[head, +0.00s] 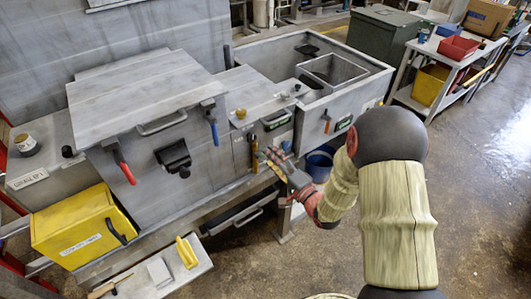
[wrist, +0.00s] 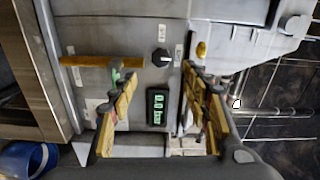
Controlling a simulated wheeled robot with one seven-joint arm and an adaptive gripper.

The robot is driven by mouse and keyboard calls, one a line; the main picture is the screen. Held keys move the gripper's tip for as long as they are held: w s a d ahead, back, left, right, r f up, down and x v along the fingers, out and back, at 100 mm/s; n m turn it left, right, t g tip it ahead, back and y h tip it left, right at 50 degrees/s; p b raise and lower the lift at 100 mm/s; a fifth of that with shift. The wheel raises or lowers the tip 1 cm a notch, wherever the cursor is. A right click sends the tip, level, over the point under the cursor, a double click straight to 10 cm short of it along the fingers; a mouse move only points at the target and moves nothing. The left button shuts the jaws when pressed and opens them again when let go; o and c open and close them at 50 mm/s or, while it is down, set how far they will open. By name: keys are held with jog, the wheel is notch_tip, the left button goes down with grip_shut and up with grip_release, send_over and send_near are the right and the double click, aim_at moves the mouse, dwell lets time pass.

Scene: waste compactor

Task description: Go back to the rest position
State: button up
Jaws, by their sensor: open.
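My gripper (head: 275,157) is in front of the compactor's grey front panel, at the end of my arm, which reaches in from the right. In the wrist view my gripper (wrist: 158,90) is open, its two yellowish fingers wide apart with nothing between them. Beyond the fingers is a panel with a lit green display (wrist: 157,108), a black knob (wrist: 161,58) and a brass-coloured bar (wrist: 102,61). I cannot tell whether a fingertip touches the panel.
The compactor has a large hinged lid (head: 145,90), a red lever (head: 127,173) and a blue lever (head: 214,129). A yellow box (head: 80,228) stands at left. A sink-like basin (head: 335,72) is at right, with a blue bucket (head: 319,163) below. Floor at right (head: 475,190) is clear.

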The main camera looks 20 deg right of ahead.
jog(key=shift+s, duration=0.25)
dwell(0.4)
